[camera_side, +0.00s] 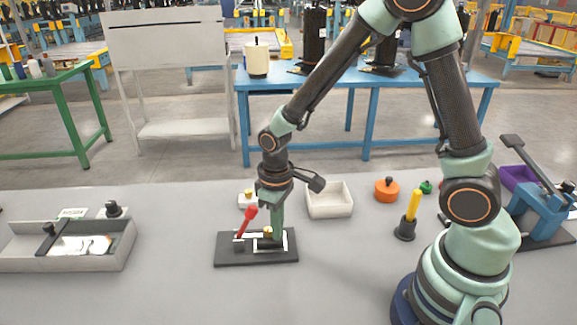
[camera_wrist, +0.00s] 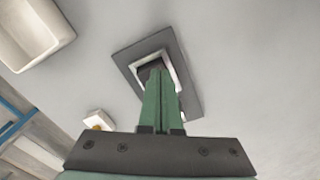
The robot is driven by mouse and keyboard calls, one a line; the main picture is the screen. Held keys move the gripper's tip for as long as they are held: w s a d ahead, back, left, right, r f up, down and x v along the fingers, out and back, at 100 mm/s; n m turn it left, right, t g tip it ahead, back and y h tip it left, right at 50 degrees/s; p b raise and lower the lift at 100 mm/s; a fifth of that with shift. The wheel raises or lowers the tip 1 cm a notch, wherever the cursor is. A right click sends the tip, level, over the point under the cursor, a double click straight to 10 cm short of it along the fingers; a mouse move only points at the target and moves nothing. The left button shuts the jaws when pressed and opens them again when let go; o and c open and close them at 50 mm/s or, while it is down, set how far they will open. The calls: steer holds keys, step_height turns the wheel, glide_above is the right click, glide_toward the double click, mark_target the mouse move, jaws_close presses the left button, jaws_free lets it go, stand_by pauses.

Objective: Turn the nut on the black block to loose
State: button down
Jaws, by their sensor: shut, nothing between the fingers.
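The black block (camera_side: 268,244) sits on a dark base plate (camera_side: 230,260) with a white frame around it. A small brass-coloured nut (camera_side: 267,232) shows on top of the block in the side view. A red-handled lever (camera_side: 247,219) stands tilted at the left of the block. My gripper (camera_side: 278,238) points down just right of the nut, close to the block; whether it touches cannot be told. Its green fingers (camera_wrist: 157,72) are shut with nothing between them. In the wrist view they cover most of the block and hide the nut; the base plate (camera_wrist: 188,100) shows around them.
A white bin (camera_side: 330,200) stands behind the plate, and a small white block with a yellow top (camera_side: 247,198) is behind left. A yellow-handled tool (camera_side: 411,213) and an orange round part (camera_side: 387,190) are to the right. A grey tray (camera_side: 85,262) lies left. The table between is clear.

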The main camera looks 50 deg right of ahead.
steer(key=shift+w, duration=0.4)
stand_by(0.8)
steer(key=shift+w+d, duration=0.15)
steer(key=shift+d, duration=0.05)
stand_by(0.3)
steer(key=shift+s+d+r, duration=0.1)
steer(key=shift+s+d, duration=0.05)
steer(key=shift+s, duration=0.3)
steer(key=shift+r, duration=2.9)
steer(key=s+d+r+m+t, duration=0.1)
steer(key=s+d+r+t, duration=0.1)
steer(key=r, duration=0.5)
steer(key=s+d+r+m+t, duration=0.2)
steer(key=s+r+t, duration=0.1)
steer(key=r, duration=0.4)
steer(key=shift+s+d+r+t, duration=0.2)
steer(key=shift+s+d+t, duration=0.15)
steer(key=shift+s, duration=0.3)
